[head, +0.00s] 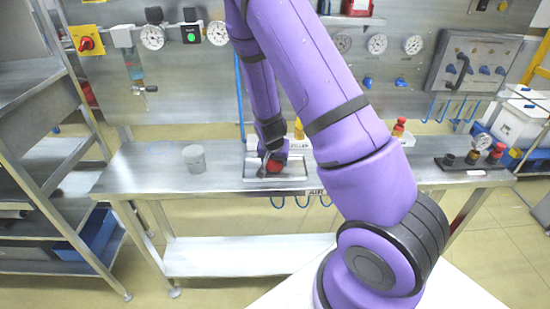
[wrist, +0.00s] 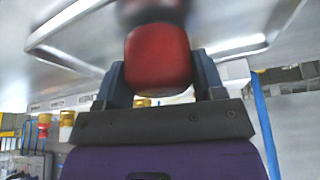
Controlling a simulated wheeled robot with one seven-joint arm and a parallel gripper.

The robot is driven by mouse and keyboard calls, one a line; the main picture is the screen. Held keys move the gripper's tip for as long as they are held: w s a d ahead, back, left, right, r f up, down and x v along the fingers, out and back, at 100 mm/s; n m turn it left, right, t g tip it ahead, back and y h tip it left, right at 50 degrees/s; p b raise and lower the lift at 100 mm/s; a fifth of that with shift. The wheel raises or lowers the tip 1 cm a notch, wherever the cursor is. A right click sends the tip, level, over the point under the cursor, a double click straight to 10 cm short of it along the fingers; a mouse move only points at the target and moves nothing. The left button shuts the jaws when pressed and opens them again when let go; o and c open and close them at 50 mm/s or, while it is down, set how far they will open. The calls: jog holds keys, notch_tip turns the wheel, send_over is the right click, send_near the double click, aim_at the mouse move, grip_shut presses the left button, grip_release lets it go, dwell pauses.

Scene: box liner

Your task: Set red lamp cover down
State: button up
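The red lamp cover (head: 274,167) is low over a shallow metal tray (head: 294,172) on the bench. In the wrist view the red lamp cover (wrist: 158,60) sits between both fingers, which press against its sides. My gripper (head: 272,161) points down at the tray, and its fingers also show in the wrist view (wrist: 160,78). A dark blurred part shows beyond the cover in the wrist view. The tray's rim (wrist: 62,56) curves around it there. I cannot tell whether the cover touches the tray floor.
A grey cup (head: 194,159) stands left of the tray on the metal bench (head: 150,165). Yellow and red lamp parts stand behind and right of the tray. A dark stand (head: 460,164) with several parts sits at the bench's right end. A gauge panel rises behind.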

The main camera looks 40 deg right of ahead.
jog(key=o, duration=0.4)
jog(key=shift+o, duration=0.2)
jog(key=shift+r, duration=0.1)
jog(key=s+a+r+n+y, duration=0.1)
jog(key=s+a+r, duration=0.25)
jog(key=r, duration=0.55)
jog(key=s+a+r+n+t+y, duration=0.1)
jog(key=s+a+r+n+y, duration=0.2)
jog(key=r, duration=0.7)
jog(key=s+a+r, duration=0.4)
jog(key=s+r, duration=0.1)
jog(key=r, duration=0.4)
jog(key=s+a+r+n, duration=0.1)
jog(key=s+r+n, duration=0.1)
jog(key=s+r, duration=0.3)
jog(key=s+a+r+n+t, duration=0.1)
jog(key=s+r, duration=0.4)
jog(key=s, duration=0.5)
jog(key=shift+a+r+n+h, duration=0.3)
jog(key=shift+a+n+h, duration=0.15)
jog(key=shift+n, duration=0.75)
